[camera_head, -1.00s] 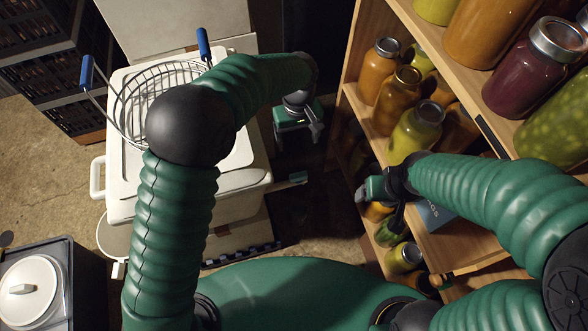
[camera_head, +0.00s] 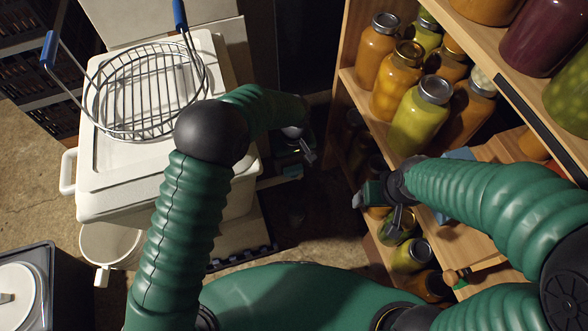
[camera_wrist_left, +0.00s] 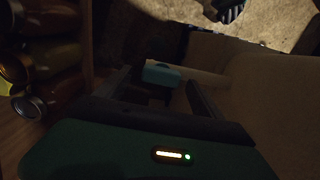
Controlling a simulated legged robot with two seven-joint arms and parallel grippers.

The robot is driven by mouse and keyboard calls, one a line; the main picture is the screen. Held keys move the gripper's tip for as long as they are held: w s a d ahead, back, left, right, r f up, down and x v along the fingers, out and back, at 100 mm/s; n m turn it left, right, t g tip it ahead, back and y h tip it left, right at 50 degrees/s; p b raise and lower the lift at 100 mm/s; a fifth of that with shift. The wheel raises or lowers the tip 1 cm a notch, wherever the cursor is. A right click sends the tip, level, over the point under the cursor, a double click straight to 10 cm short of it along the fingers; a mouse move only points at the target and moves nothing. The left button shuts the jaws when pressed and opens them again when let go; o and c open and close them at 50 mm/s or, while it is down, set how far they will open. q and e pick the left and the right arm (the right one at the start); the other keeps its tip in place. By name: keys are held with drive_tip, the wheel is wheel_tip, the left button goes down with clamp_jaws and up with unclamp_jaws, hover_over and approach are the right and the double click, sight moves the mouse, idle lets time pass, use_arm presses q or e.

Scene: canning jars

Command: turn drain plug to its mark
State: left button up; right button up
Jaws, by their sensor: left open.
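The white cooler (camera_head: 110,170) stands at the left in the head view. A short teal piece (camera_head: 292,171), which looks like the drain plug, sticks out from its right side. Any mark on it is too small to tell. My left gripper (camera_head: 303,152) is just beyond it in the head view, dark and partly hidden by my arm. In the left wrist view, the open fingers (camera_wrist_left: 160,92) point toward the teal piece (camera_wrist_left: 163,75), which shows between them near their far ends; contact cannot be told. My right gripper (camera_head: 378,205) is by the shelf, its opening unclear.
A wire basket (camera_head: 150,90) with blue handles sits on the cooler lid. A wooden shelf (camera_head: 345,110) with several filled jars (camera_head: 420,115) stands at the right. A white bucket (camera_head: 110,245) is below the cooler. The gap between cooler and shelf is dark.

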use_arm(q)
wheel_tip(320, 180, down, 2)
drive_tip(key=shift+a, duration=0.15)
drive_tip(key=c, duration=1.4)
drive_tip(key=shift+o, duration=0.2)
drive_tip(key=shift+r+m+p, duration=0.2)
drive_tip(key=shift+m+p, duration=0.6)
drive_tip(key=shift+p, duration=0.1)
drive_tip(key=shift+r+m+p, duration=0.15)
drive_tip(key=shift+m+p, duration=0.65)
drive_tip(key=shift+p, duration=0.05)
drive_tip(key=m+p, duration=0.3)
drive_tip(key=m, duration=0.1)
drive_tip(key=shift+f+m, duration=0.1)
drive_tip(key=shift+m, duration=0.2)
drive_tip(key=m+p, duration=0.2)
drive_tip(key=m, duration=0.2)
drive_tip(key=m+p, duration=0.1)
drive_tip(key=m, duration=0.4)
drive_tip(key=shift+w+f+m+p, duration=0.1)
drive_tip(key=shift+m+p, duration=0.3)
